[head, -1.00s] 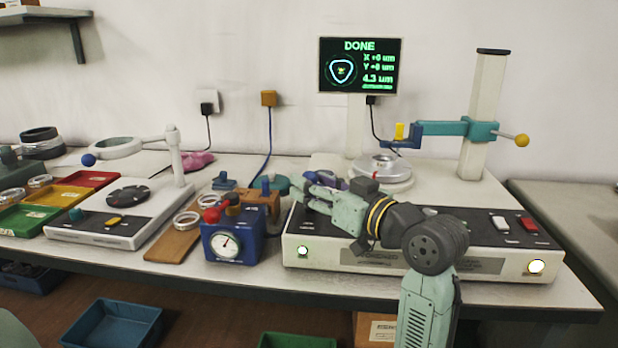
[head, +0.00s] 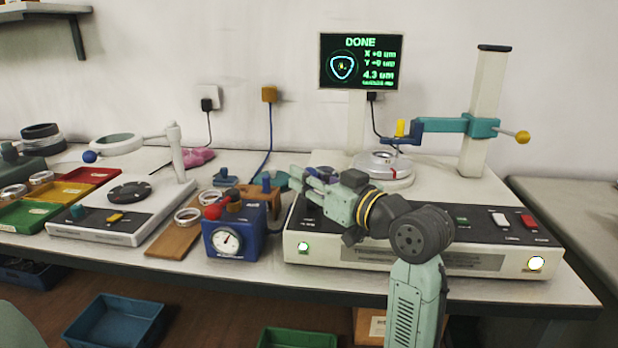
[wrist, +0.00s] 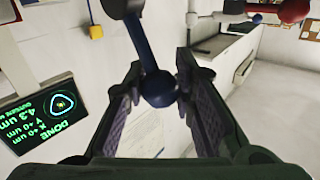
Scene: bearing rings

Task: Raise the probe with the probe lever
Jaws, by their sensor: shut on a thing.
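In the wrist view a dark blue ball knob (wrist: 158,88) on a rod sits between the two fingers of my gripper (wrist: 160,95), which are shut on it. I take it for the probe lever's knob. In the head view my gripper (head: 308,178) is over the left end of the white measuring machine (head: 470,258) and hides most of the lever. The probe (head: 400,135), a blue block with a yellow top, hangs from a teal arm (head: 440,126) on the white column (head: 486,110). Below it a metal ring (head: 382,158) rests on the round table.
The screen (head: 360,62) reads DONE. A blue gauge box (head: 232,238) with a red ball knob stands just left of the machine. Metal rings lie on a wooden board (head: 175,240). A second white instrument (head: 95,225) and coloured trays (head: 75,190) are farther left.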

